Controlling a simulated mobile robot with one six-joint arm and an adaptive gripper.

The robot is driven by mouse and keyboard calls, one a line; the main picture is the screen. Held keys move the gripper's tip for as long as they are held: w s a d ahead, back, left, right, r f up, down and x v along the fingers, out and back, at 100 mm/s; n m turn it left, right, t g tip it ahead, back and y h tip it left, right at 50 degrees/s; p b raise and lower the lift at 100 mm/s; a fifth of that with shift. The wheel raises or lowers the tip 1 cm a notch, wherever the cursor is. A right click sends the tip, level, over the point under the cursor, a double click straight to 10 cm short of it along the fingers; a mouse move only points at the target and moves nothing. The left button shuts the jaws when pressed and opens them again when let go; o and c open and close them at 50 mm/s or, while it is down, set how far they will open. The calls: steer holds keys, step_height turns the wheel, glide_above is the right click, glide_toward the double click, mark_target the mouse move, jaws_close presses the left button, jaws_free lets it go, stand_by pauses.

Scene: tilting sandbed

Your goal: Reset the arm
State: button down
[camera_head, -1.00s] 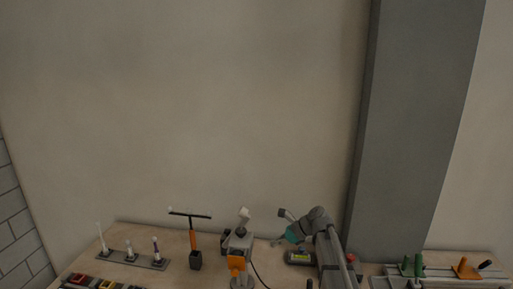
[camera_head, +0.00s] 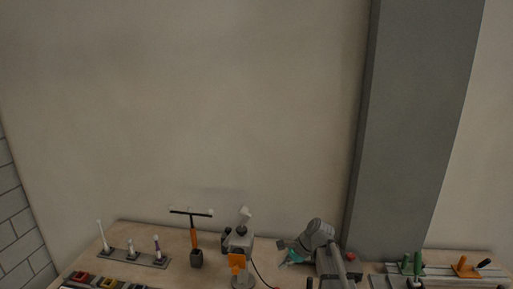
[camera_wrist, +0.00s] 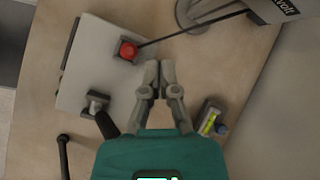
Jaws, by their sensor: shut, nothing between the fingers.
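My arm (camera_head: 318,236) rises at the right of centre in the head view, bent over with its teal wrist part (camera_head: 292,257) low over the table. In the wrist view my gripper (camera_wrist: 158,66) is shut and empty, its two fingertips together. It is over the table, beside a pale grey plate or box with a red button (camera_wrist: 128,50). In the head view the gripper's fingers are too small to make out clearly.
A stand with an orange part (camera_head: 237,262) and a T-shaped tool (camera_head: 193,235) are left of my arm. A rack of upright items (camera_head: 133,256) stands farther left. A fixture with green and orange handles (camera_head: 463,268) is at right. A small device (camera_wrist: 211,118) lies near the fingers.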

steer(key=s+d+f+n+h, duration=0.1)
steer(key=s+d+n+h, duration=0.2)
steer(key=s+n, duration=0.3)
steer(key=s+d+f+n+h, duration=0.2)
steer(key=s+d+n+h, duration=0.2)
steer(key=s+n, duration=0.3)
steer(key=s+d, duration=0.1)
steer(key=s, duration=0.1)
steer(key=shift+s+f+n+g, duration=0.25)
steer(key=shift+s+n+g, duration=0.05)
steer(key=shift+s+g, duration=0.1)
stand_by(0.8)
